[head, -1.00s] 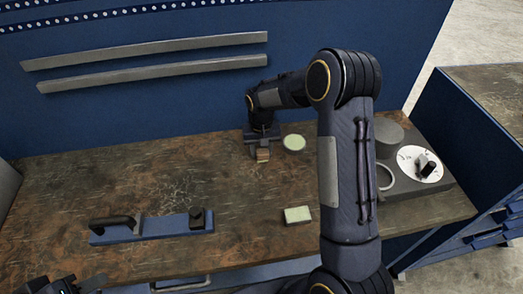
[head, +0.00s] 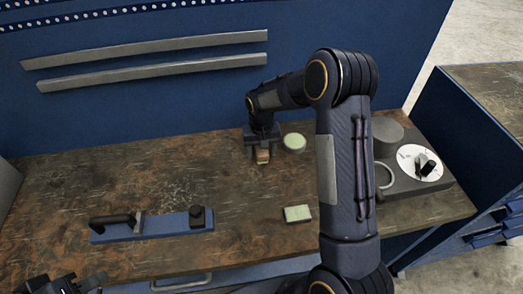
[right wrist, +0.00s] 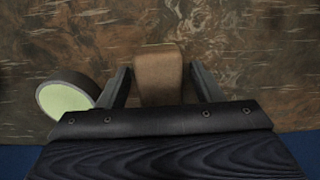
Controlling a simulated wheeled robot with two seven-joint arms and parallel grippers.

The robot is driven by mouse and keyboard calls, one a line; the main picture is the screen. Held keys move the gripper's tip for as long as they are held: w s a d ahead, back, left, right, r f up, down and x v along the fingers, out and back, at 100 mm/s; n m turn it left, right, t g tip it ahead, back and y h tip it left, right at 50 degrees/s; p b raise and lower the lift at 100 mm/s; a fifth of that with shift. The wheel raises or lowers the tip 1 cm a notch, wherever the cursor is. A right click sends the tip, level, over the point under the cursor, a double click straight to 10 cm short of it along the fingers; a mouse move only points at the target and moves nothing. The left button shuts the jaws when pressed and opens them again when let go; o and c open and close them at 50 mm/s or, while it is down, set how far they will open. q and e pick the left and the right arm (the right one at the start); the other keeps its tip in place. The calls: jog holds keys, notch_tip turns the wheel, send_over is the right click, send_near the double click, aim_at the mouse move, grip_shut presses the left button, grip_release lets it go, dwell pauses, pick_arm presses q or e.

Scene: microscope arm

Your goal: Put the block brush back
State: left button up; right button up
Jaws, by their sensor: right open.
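A small brown block (head: 263,156), which looks like the block brush, rests at the back middle of the worktop. In the right wrist view the block (right wrist: 158,76) sits between the two fingers of my right gripper (right wrist: 158,88), with a gap on at least the right side. My right gripper (head: 262,148) is open around it, and its arm comes over from the right. My left gripper (head: 88,284) is at the bottom left, away from the block; its jaw state is unclear. The block's underside is hidden.
A round green-topped dish (head: 294,142) stands close right of the right gripper. A pale green rectangular pad (head: 298,214) lies nearer. A blue plate (head: 165,226) with black handle and knob is at left. A grey tray (head: 428,192) holds round items at right.

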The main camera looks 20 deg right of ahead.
notch_tip(320, 180, up, 12)
jog(key=b, duration=0.1)
jog(key=s+r+t+y, duration=0.1)
jog(key=s+r+y, duration=0.1)
jog(key=s+r, duration=0.5)
jog(key=s+a+t+y, duration=0.1)
jog(key=s+a+t, duration=0.1)
jog(key=s, duration=0.9)
jog(key=s+a+f+n+t, duration=0.1)
jog(key=s+a+t, duration=0.1)
jog(key=s, duration=0.9)
jog(key=shift+s+a+f+t+y, duration=0.2)
jog(key=shift+s+a+t+y, duration=0.1)
jog(key=shift+a+y, duration=0.15)
